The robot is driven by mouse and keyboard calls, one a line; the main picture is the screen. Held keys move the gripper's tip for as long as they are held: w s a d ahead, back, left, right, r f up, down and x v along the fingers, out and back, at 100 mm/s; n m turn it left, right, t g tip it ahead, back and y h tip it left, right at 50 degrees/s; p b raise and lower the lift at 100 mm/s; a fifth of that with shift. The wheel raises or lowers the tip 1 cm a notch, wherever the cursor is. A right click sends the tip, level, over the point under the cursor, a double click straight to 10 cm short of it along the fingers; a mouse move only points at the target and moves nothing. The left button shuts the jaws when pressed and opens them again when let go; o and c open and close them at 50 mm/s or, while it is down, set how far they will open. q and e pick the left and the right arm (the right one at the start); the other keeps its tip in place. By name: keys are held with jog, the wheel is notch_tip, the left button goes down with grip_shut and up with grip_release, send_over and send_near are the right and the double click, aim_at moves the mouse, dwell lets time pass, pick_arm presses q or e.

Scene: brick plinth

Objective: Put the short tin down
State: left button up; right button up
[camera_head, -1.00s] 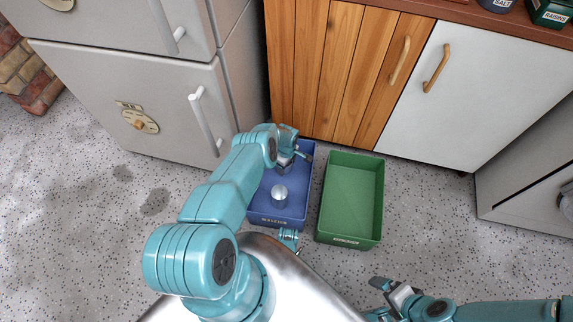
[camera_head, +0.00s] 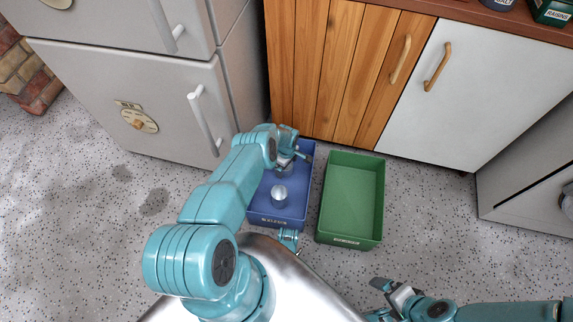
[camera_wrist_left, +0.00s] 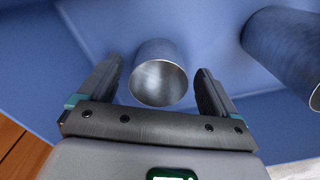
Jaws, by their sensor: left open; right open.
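In the left wrist view a short silvery tin (camera_wrist_left: 160,75) stands on the blue floor of the crate, between the two fingers of my left gripper (camera_wrist_left: 156,88). The fingers are open, with a gap on each side of the tin. In the head view my left gripper (camera_head: 290,160) is low over the far part of the blue crate (camera_head: 262,215), and the hand mostly hides that tin. My right gripper (camera_head: 380,298) is open and empty at the lower right, away from the crates.
Another silvery tin (camera_head: 279,194) stands in the nearer part of the blue crate; it also shows at the right in the left wrist view (camera_wrist_left: 285,50). An empty green crate (camera_head: 350,198) is to the right. Wooden cabinet doors (camera_head: 325,70) rise close behind both crates.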

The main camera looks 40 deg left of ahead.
pick_arm(q)
notch_tip(320, 180, up, 12)
jog(key=f+p, duration=0.1)
jog(key=p, duration=0.6)
jog(key=s+d+r+m+h, duration=0.25)
jog(key=d+r+m, duration=0.25)
jog(key=d, duration=0.5)
jog(key=s+d+r+m+h, duration=0.1)
jog(key=s+d+r+m, duration=0.3)
jog(key=d, duration=0.6)
jog(key=s+d+r+m, duration=0.8)
jog(key=s+r, duration=0.3)
jog(key=s, duration=0.2)
jog(key=shift+s+d+r+p, duration=0.2)
jog(key=shift+s+r+p, duration=0.1)
jog(key=shift+r, duration=0.1)
jog(key=shift+h, duration=0.25)
